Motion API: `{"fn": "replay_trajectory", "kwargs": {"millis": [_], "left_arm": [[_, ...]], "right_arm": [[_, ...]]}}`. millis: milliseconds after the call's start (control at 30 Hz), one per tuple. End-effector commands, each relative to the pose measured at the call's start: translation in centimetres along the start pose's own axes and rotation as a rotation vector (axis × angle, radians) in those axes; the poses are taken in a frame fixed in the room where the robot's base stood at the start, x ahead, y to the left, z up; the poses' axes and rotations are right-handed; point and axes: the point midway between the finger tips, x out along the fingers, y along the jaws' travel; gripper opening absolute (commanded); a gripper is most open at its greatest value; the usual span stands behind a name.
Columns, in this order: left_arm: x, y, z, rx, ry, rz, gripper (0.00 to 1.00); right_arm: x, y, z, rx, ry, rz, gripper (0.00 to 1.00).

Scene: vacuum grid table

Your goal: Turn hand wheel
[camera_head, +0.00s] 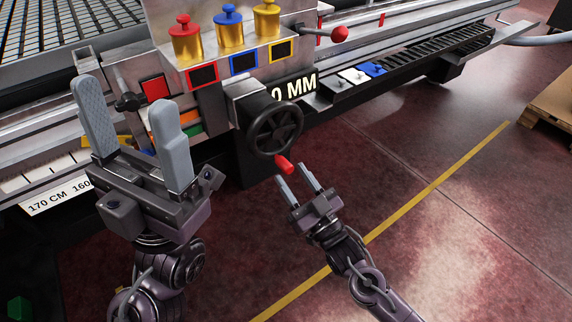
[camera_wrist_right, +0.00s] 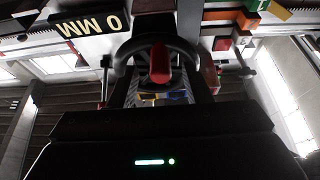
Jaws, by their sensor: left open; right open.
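The black hand wheel (camera_head: 276,128) is on the front of the machine, with a red handle (camera_head: 284,164) at its lower edge. In the right wrist view the wheel (camera_wrist_right: 122,58) and its red handle (camera_wrist_right: 159,62) show straight ahead. My right gripper (camera_head: 297,182) is open and empty, just below the red handle, its fingers pointing up towards it. I see no contact between them. My left gripper (camera_head: 135,123) is open and empty, held up in front of the machine to the left of the wheel.
Red (camera_head: 185,42), blue (camera_head: 230,30) and gold-and-yellow (camera_head: 267,22) knobs stand on the machine's top. A red-balled lever (camera_head: 339,34) sticks out right of them. A "0 MM" label (camera_head: 294,88) is beside the wheel.

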Motion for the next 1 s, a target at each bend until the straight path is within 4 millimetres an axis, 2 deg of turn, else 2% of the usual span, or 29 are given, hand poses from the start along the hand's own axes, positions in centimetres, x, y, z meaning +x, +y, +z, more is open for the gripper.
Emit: {"fn": "replay_trajectory", "kwargs": {"millis": [100,200,567,667,900,1000], "left_arm": [[-0.3,0.0,0.1,0.001,0.005,0.003,0.67],[-0.4,0.0,0.1,0.002,0.008,0.004,0.67],[-0.3,0.0,0.1,0.002,0.008,0.006,0.67],[-0.3,0.0,0.1,0.002,0.008,0.006,0.67],[-0.3,0.0,0.1,0.002,0.008,0.006,0.67],[-0.3,0.0,0.1,0.002,0.008,0.005,0.67]], "right_arm": [[1.9,0.0,0.1,0.0,0.003,-0.001,0.44],[2.9,0.0,0.0,0.0,0.002,0.0,0.44],[3.7,0.0,-0.1,0.0,0.0,-0.001,0.44],[3.7,0.0,-0.1,0.0,0.0,-0.001,0.34],[3.6,0.0,-0.1,0.0,0.0,0.0,0.02],[3.6,0.0,-0.1,0.0,0.0,0.0,0.0]]}}
